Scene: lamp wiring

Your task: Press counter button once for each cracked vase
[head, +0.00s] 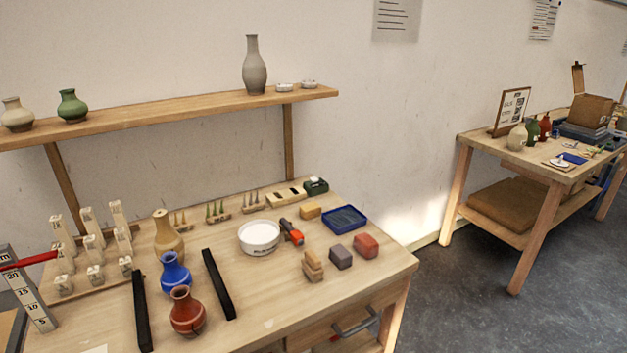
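On the near workbench (285,318), a tan vase (168,240), a blue vase (175,273) and a red-brown vase (187,313) stand upright in a row. The shelf above holds a cream vase (16,117), a green vase (72,107) and a tall grey vase (254,68). Cracks cannot be made out at this size. A small dark green box with a pale top (316,186) sits at the bench's back; I cannot tell if it is the counter. Neither of my grippers is in view.
Black bars (218,284) flank the vase row. A white bowl (259,237), a blue tray (345,218) and several small blocks (366,245) lie to the right. A numbered ruler (28,290) stands left. Another table (520,160) with vases is across open floor.

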